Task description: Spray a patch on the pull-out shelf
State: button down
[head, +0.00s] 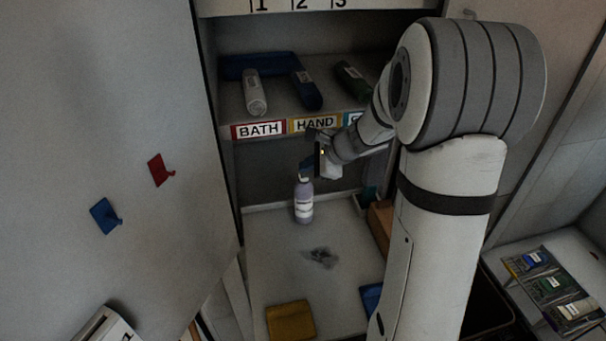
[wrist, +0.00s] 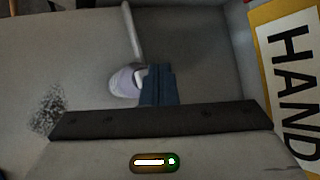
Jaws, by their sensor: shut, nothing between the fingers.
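The pull-out shelf (head: 268,250) is a pale board inside the cabinet. A dark speckled patch (head: 322,258) lies on it in front of the bottle, and it also shows at the left of the wrist view (wrist: 50,110). A lavender bottle (head: 304,205) with a white label stands upright at the back of the shelf. My gripper (head: 306,168) is just above the bottle's top. In the wrist view its blue fingers (wrist: 157,80) are shut and empty, with the pale bottle (wrist: 125,82) partly hidden beside them. Whether they touch the bottle I cannot tell.
A fixed shelf above bears a BATH label (head: 258,130), a HAND label (head: 315,123) and several rolled or bottled items. A yellow cloth (head: 290,320) and a brown box (head: 380,224) rest low down. The cabinet side wall with hooks is at left.

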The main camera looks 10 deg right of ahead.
aim_at(307, 176)
notch_tip(307, 176, up, 6)
jog(key=p, duration=0.4)
dwell(0.8)
jog(key=s+a+r+n+g+h, duration=0.1)
jog(key=s+a+r+n, duration=0.1)
jog(key=s+n, duration=0.3)
jog(key=s+a+r+n+g, duration=0.1)
jog(key=s+a+n, duration=0.25)
jog(key=s, duration=0.45)
jog(key=s+d+n+h, duration=0.2)
jog(key=s+n, duration=0.3)
jog(key=s, duration=0.2)
jog(key=s+d+n+g+h, duration=0.1)
jog(key=s+d+n+h, duration=0.1)
jog(key=s+n, duration=0.3)
jog(key=s+h, duration=0.1)
jog(key=s, duration=0.2)
jog(key=shift+s+d+r+b, duration=0.15)
jog(key=shift+d+r+b, duration=0.05)
jog(key=shift+b, duration=0.2)
